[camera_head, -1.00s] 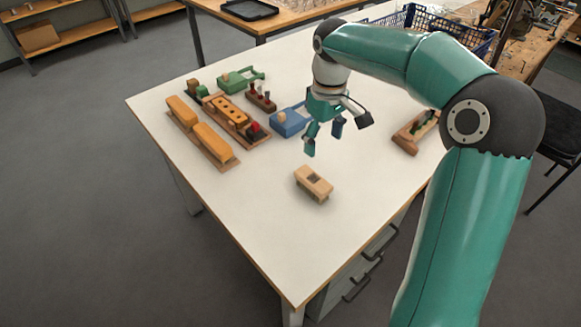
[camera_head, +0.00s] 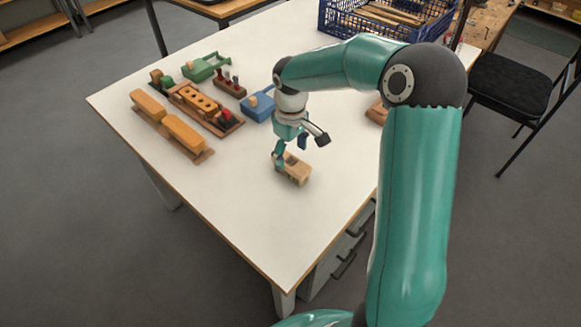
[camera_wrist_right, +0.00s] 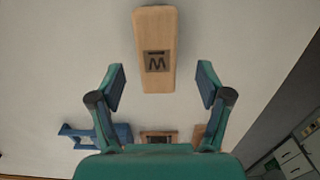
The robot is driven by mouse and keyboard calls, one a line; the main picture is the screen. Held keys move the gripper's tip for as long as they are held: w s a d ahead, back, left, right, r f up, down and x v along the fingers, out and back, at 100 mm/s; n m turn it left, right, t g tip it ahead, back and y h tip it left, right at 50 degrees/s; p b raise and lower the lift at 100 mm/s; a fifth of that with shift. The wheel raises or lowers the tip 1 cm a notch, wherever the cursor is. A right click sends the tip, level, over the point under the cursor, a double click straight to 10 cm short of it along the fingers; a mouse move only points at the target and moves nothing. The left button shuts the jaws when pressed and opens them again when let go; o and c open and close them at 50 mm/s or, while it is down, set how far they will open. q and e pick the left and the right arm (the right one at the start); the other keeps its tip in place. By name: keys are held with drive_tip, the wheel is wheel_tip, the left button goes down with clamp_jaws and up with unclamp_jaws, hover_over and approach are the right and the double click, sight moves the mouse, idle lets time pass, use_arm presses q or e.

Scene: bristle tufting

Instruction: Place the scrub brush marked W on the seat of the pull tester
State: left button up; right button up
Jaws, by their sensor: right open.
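The scrub brush marked W is a pale wooden block (camera_head: 296,173) lying on the white table. In the right wrist view the brush (camera_wrist_right: 155,25) shows its dark W mark, upper middle. My right gripper (camera_head: 292,151) is open and empty just above the brush. In the wrist view its fingers (camera_wrist_right: 161,80) are spread on either side of the line of the brush, near its lower end. I cannot tell surely which device is the pull tester; a blue one (camera_head: 252,110) and a green one (camera_head: 200,73) stand on the table. My left gripper is not in view.
Two orange blocks on wooden bases (camera_head: 186,135), a wooden rack with round holes (camera_head: 196,99) and a small holder with upright pegs (camera_head: 228,90) stand at the left. A wooden item (camera_head: 376,112) is partly behind my arm. The near table (camera_head: 245,215) is clear.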

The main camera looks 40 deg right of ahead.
sight(291, 161)
wheel_tip(291, 161, down, 5)
drive_tip(key=shift+w+d+r, duration=0.1)
drive_tip(key=shift+w+d, duration=0.05)
drive_tip(key=c, duration=1.4)
